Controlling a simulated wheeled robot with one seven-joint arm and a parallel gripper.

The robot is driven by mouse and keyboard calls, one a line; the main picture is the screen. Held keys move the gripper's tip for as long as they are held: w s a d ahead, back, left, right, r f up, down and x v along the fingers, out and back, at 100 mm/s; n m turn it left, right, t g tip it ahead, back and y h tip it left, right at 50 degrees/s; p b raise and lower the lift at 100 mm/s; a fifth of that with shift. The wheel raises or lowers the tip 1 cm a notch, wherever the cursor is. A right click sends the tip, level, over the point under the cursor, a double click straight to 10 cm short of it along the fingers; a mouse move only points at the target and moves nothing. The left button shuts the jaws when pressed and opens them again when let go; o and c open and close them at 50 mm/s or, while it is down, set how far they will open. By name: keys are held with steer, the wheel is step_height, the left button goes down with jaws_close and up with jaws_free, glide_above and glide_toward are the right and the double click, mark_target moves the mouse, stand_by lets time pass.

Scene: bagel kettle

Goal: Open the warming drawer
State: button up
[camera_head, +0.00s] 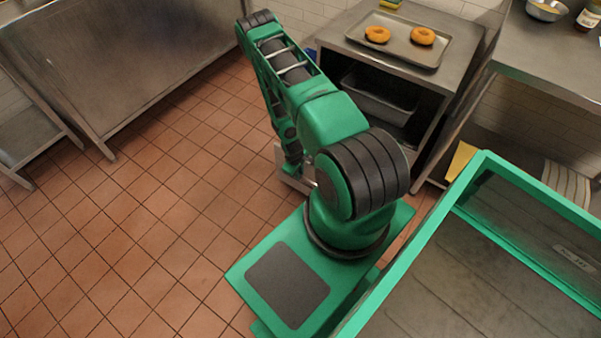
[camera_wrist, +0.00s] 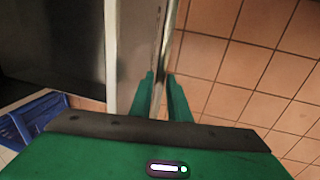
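The warming drawer's steel front (camera_wrist: 132,50) appears upright in the wrist view, with a thin metal handle bar (camera_wrist: 166,35) along its right side. My gripper (camera_wrist: 160,80) has one green finger on each side of this bar. I cannot tell whether the fingers press on it. In the head view my gripper (camera_head: 294,170) is low down beside a pale metal panel (camera_head: 283,166), which seems to be the drawer front. My arm hides most of the drawer, so how far it stands out is unclear.
A steel table (camera_head: 465,50) carries a tray (camera_head: 400,48) with two bagels (camera_head: 422,36); a metal pan (camera_head: 378,101) sits below. A blue crate (camera_wrist: 35,117) shows at the wrist view's lower left. Tiled floor (camera_head: 130,220) is clear on the left. A steel counter (camera_head: 140,60) stands behind.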

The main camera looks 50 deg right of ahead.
steer(key=shift+o, duration=1.2)
steer(key=shift+w, duration=0.15)
steer(key=shift+s, duration=0.2)
steer(key=shift+s+r, duration=0.1)
steer(key=shift+r, duration=0.45)
step_height(320, 180, up, 10)
steer(key=a, duration=0.2)
steer(key=shift+f, duration=0.25)
